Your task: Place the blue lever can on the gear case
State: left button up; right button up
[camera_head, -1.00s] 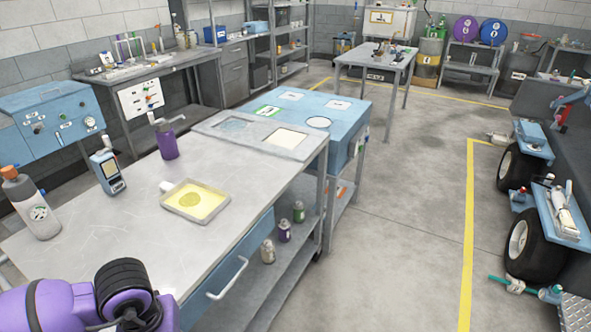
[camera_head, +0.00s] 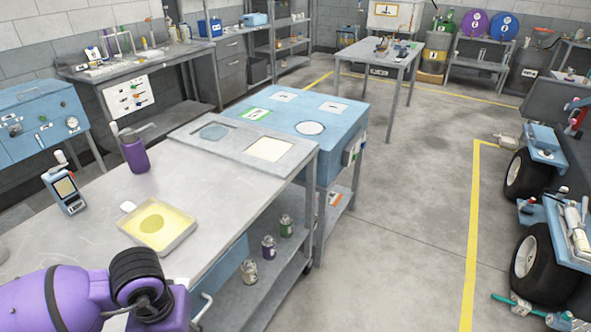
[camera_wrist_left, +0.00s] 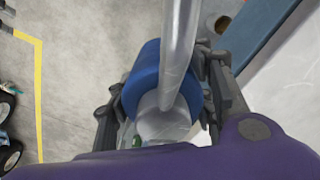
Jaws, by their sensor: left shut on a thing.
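The blue lever can (camera_wrist_left: 148,72) is in my left gripper (camera_wrist_left: 165,100), seen in the left wrist view. The fingers are shut on both sides of its blue body. A shiny metal tube runs up across the can in that view, and a pale, round metal part shows at its lower end. Concrete floor lies beyond the can. In the head view only my purple arm shows at the lower left; the gripper and can are out of that picture. I cannot tell which thing is the gear case. My right gripper is not in view.
The steel workbench (camera_head: 85,215) holds a yellow tray (camera_head: 157,225), a purple can (camera_head: 135,153) and a handheld device (camera_head: 65,188). A blue cabinet (camera_head: 340,150) stands beyond it. Open floor (camera_head: 400,215) lies right of it, before wheeled equipment (camera_head: 535,265).

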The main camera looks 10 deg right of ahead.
aim_at(334, 122)
jog(key=i+l+z, duration=0.25)
jog(key=i+l, duration=1.85)
jog(key=i, duration=0.15)
